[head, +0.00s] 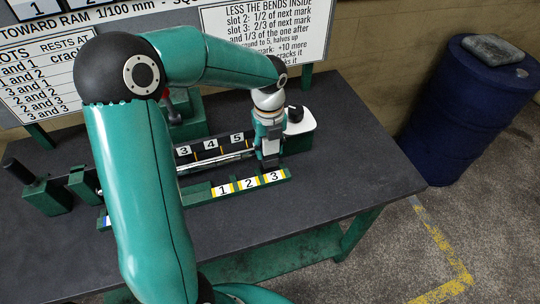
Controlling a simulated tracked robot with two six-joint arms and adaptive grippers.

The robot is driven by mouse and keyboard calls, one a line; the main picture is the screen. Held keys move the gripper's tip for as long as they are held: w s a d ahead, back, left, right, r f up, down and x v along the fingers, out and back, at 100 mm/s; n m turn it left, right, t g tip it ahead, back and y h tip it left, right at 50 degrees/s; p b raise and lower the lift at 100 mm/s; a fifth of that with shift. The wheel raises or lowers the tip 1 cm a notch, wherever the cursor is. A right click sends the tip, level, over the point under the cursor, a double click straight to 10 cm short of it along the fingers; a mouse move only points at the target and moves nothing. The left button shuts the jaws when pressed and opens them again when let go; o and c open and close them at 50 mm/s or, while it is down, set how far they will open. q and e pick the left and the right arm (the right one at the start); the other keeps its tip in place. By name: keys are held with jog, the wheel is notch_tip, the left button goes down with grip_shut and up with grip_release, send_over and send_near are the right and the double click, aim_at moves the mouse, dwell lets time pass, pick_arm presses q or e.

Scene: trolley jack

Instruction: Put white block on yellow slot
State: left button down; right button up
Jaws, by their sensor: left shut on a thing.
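My left gripper (268,162) points down at the right end of the green fixture on the bench, just behind the tile marked 3. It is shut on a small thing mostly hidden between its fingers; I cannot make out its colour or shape. The front row of the fixture has white-and-yellow slot marks numbered 1 (222,190), 2 (247,184) and 3 (272,177). I cannot clearly pick out a white block. My right gripper is not in view.
A metal rod (222,160) runs along the fixture behind the front row. Behind it is a row of number tiles (210,145). A white piece with a black knob (295,114) stands right of the gripper. The dark bench top (365,150) is clear at right. A blue drum (470,110) stands beyond.

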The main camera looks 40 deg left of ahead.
aim_at(269, 156)
pick_arm(q)
jog(key=shift+f, duration=1.65)
jog(key=c, duration=0.6)
grip_release()
jog(key=shift+f, duration=0.1)
notch_tip(269, 156, up, 12)
jog(key=shift+r, duration=0.1)
